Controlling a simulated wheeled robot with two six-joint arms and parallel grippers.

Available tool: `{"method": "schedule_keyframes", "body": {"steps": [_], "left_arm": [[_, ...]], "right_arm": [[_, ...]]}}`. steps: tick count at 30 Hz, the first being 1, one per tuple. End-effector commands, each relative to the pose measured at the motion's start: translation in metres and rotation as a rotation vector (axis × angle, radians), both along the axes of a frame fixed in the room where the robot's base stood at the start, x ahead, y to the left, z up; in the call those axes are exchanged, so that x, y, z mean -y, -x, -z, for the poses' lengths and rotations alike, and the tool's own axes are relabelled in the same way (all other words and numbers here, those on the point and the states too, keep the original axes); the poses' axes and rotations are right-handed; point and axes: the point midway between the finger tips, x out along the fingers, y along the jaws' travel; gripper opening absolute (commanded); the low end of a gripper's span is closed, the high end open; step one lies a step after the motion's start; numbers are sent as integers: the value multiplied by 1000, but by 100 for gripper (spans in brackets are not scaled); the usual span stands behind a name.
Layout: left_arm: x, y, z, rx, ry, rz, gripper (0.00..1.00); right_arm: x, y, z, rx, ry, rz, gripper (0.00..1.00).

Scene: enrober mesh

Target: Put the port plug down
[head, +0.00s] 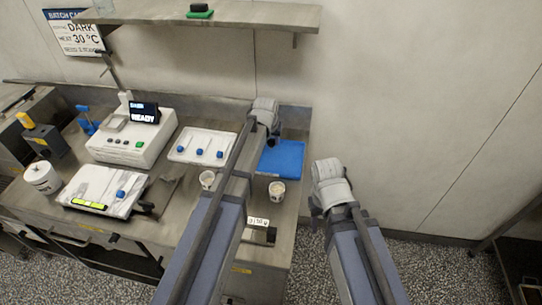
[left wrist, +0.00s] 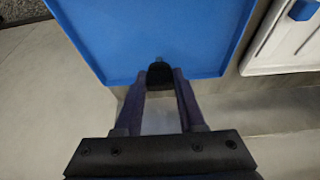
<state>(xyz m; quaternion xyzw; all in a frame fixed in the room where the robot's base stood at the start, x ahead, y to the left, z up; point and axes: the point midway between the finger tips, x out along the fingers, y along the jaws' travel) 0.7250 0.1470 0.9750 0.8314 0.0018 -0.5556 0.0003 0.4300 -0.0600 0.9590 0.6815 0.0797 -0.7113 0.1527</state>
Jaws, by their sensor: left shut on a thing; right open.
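The port plug (left wrist: 160,73) is small and black, and it sits between the fingertips of my left gripper (left wrist: 161,80) in the left wrist view. That gripper is shut on it. The plug shows against the near edge of a blue tray (left wrist: 150,25); I cannot tell whether it touches the tray. In the head view my left gripper (head: 264,112) is by the back of the bench, at the far side of the blue tray (head: 285,158), and hides the plug. My right gripper (head: 330,180) is open, off the bench's right end, with its fingertips hard to make out.
A white tray (head: 180,155) with several blue-handled pieces lies left of the blue tray. A white machine (head: 130,148) with a READY display stands further left. Two small cups (head: 277,190) (head: 207,180) stand in front. A shelf (head: 270,17) hangs above. The blue tray's visible surface is bare.

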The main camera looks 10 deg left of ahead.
Motion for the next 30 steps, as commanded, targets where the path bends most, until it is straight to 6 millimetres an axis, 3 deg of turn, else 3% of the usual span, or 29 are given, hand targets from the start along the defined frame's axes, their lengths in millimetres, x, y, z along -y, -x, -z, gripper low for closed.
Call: {"method": "schedule_keyframes", "body": {"steps": [1, 8, 18, 30], "left_arm": [[0, 0, 8, 0, 0, 0, 0], [0, 0, 10, 0, 0, 0, 0], [0, 0, 46, 0, 0, 0, 0], [0, 0, 48, 0, 0, 0, 0]], "right_arm": [[0, 0, 8, 0, 0, 0, 50], [0, 0, 10, 0, 0, 0, 50], [0, 0, 46, 0, 0, 0, 50], [0, 0, 48, 0, 0, 0, 50]]}}
